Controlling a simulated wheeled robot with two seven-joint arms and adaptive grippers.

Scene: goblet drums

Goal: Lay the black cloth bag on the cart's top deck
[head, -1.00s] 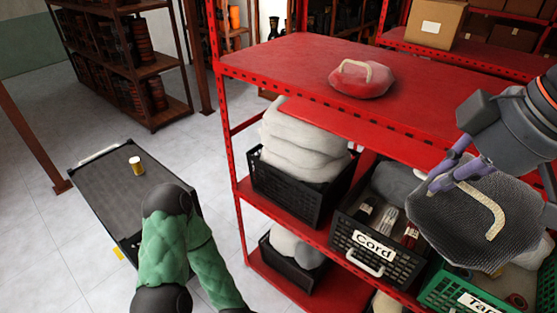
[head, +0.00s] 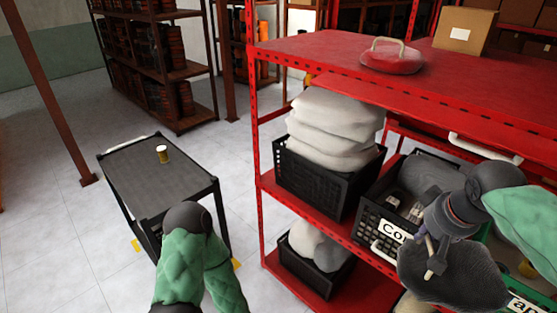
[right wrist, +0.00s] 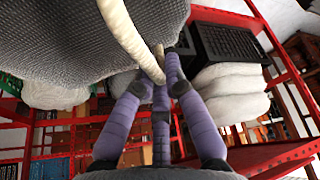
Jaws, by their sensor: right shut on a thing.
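The black cloth bag (head: 465,278), dark grey and woven-looking, is at the lower right of the head view. My right gripper (head: 432,240) is shut on its pale rope handle, and the bag hangs in front of the red shelf. The right wrist view shows the purple fingers (right wrist: 161,82) closed at the handle and the bag (right wrist: 60,45) filling the upper left. The cart's dark top deck (head: 145,190) is on the left, well away from the bag. My left gripper is out of view; only part of that arm shows.
A yellow-and-white cup-like object (head: 162,154) stands near the deck's far right part. The red shelf (head: 335,50) holds a red bag (head: 393,62), a cardboard box (head: 465,30) and black crates (head: 315,180). Floor (head: 60,235) is clear around the cart.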

